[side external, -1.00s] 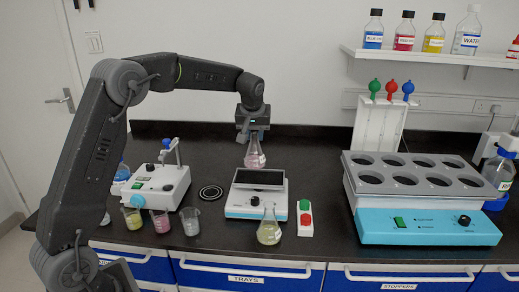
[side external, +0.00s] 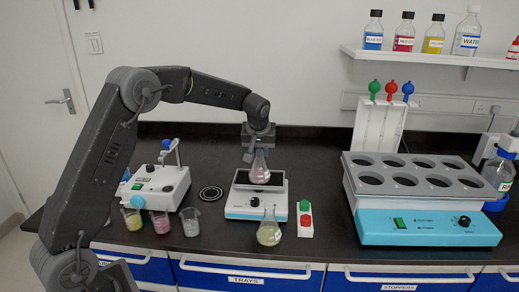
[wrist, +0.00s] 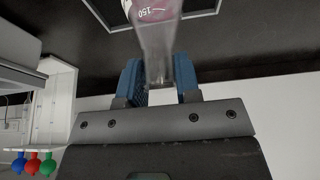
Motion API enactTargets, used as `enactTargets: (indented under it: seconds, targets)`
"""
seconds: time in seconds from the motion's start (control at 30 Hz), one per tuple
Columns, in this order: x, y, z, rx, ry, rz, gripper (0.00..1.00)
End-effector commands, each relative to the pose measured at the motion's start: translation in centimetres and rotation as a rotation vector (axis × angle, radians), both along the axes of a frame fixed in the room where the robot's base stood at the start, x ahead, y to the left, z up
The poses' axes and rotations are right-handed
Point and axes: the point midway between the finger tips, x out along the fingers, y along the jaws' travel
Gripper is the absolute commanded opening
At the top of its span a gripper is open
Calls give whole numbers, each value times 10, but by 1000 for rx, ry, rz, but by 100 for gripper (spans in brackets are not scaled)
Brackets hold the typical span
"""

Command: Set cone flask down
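A cone flask with pink liquid (side external: 260,172) hangs upright from my gripper (side external: 259,147) over the dark top plate (side external: 243,178) of a white and blue benchtop device. Its base overlaps the plate in the side view; I cannot tell whether it touches. In the wrist view my gripper (wrist: 160,85) has its blue fingers on both sides of the flask's clear neck (wrist: 157,52), shut on it. The flask's pink body with a 150 mark is cut off at the top edge. A second cone flask with pale yellow liquid (side external: 269,233) stands at the device's front.
A red and green button box (side external: 304,218) stands right of the device. A black ring (side external: 210,194) and several small beakers (side external: 190,222) are left. A large rack with round holes (side external: 420,180) fills the right. Bare counter lies between.

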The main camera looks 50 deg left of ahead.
Motion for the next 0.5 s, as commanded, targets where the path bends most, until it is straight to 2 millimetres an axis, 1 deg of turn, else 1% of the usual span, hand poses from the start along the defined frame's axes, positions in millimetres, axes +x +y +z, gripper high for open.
enactTargets:
  seconds: [0.03, 0.23, 0.5]
  targets:
    - [0, 0, 0, -1, 1, 0, 36]
    - [0, 0, 0, 0, 1, 0, 55]
    - [0, 0, 2, 0, 0, 0, 55]
